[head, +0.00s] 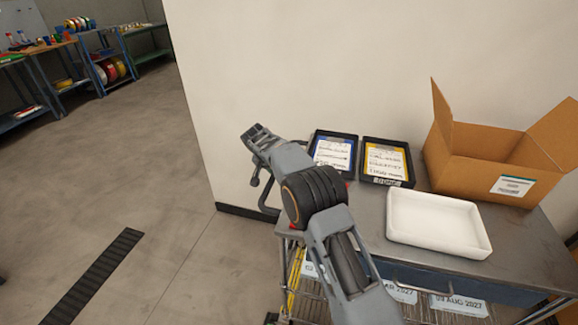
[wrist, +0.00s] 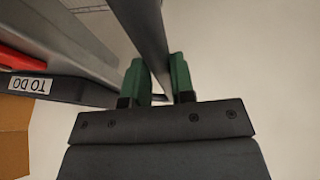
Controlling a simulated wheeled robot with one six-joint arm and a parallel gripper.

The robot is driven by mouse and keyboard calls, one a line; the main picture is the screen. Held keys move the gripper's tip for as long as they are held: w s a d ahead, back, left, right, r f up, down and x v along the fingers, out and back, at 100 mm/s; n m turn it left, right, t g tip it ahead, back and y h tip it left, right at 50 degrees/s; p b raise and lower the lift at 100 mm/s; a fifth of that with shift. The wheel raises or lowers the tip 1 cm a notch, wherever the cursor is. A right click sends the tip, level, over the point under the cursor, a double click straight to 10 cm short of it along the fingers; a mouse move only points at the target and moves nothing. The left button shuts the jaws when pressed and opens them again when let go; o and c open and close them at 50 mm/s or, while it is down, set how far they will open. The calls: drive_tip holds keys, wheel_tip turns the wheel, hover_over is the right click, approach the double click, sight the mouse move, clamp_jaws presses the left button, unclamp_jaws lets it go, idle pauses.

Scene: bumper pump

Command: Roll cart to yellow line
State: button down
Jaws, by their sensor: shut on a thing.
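The grey metal cart (head: 520,262) stands against the pale wall at the right of the head view. Its dark bar handle (head: 268,198) sticks out at the cart's left end. In the wrist view my gripper (wrist: 158,84) has its green fingertips on both sides of a dark bar (wrist: 143,25), which is the handle. My gripper is shut on it. In the head view my arm reaches over the cart's left end, and the fingertips are hidden. No yellow line shows on the floor in either view.
On the cart top are two black trays (head: 362,176), a white tray (head: 394,232) and an open cardboard box (head: 470,152). A black ribbed strip (head: 92,280) lies on the floor at left. Benches and a spool rack (head: 112,68) stand far back. The floor between is clear.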

drive_tip(key=shift+w+a, duration=0.35)
drive_tip(key=shift+a, duration=0.5)
drive_tip(key=shift+r, duration=0.15)
drive_tip(key=c, duration=1)
unclamp_jaws()
drive_tip(key=shift+a, duration=0.15)
drive_tip(key=v, duration=1.3)
drive_tip(key=shift+s+r+p, duration=0.15)
drive_tip(key=shift+r+p, duration=0.1)
drive_tip(key=shift+p, duration=0.05)
